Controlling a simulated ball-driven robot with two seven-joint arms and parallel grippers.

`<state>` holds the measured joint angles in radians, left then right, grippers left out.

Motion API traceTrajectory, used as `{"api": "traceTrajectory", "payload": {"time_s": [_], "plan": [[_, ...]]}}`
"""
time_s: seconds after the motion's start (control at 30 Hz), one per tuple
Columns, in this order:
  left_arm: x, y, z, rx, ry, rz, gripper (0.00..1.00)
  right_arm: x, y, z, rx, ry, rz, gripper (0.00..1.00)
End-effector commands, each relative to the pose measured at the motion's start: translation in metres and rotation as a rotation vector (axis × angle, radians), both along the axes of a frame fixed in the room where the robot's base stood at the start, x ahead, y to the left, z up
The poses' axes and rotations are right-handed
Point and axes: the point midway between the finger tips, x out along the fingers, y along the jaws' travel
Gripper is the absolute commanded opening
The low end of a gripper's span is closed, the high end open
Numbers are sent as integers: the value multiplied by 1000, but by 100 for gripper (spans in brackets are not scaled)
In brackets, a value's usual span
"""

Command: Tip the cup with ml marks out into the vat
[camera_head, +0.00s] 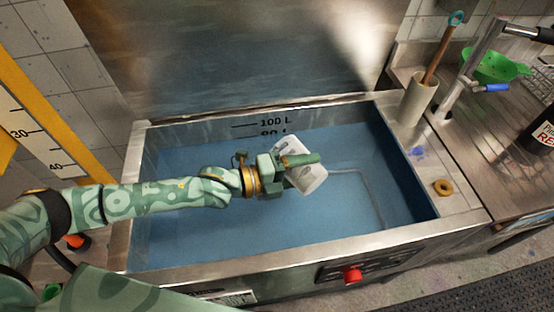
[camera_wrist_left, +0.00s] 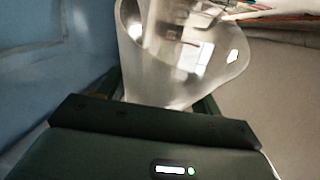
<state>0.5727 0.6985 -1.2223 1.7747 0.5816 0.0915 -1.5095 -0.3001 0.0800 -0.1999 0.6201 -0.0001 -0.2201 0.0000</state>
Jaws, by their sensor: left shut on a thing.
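The cup with ml marks (camera_head: 311,180) is a whitish translucent cup over the vat in the head view. My left gripper (camera_head: 298,160) is shut on it and holds it tilted above the blue inside of the vat. The cup also shows large in the left wrist view (camera_wrist_left: 175,65), with faint marks on its wall. The vat (camera_head: 140,190) is a steel-rimmed tank with litre marks on its far inner wall. I cannot tell whether anything is in the cup. My right gripper is not in view.
A beige holder (camera_head: 418,100) with a wooden-handled tool (camera_head: 440,55) stands at the vat's right rim. A brass-coloured ring (camera_head: 443,187) lies on that rim. A green colander (camera_head: 492,66) and a tap are further right. A red knob (camera_head: 352,276) sticks out at the vat's front.

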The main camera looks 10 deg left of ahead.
Motion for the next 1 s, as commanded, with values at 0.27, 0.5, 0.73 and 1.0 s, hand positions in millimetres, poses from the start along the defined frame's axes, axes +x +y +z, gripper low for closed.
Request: {"api": "traceTrajectory", "payload": {"time_s": [0.27,0.5,0.73,1.0], "plan": [[0,1,2,-18,13,-1,35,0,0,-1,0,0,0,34],[1,1,3,-34,26,0,35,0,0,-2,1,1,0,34],[1,2,5,-49,38,1,35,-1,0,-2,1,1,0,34],[2,2,7,-69,53,1,35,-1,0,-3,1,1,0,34]]}}
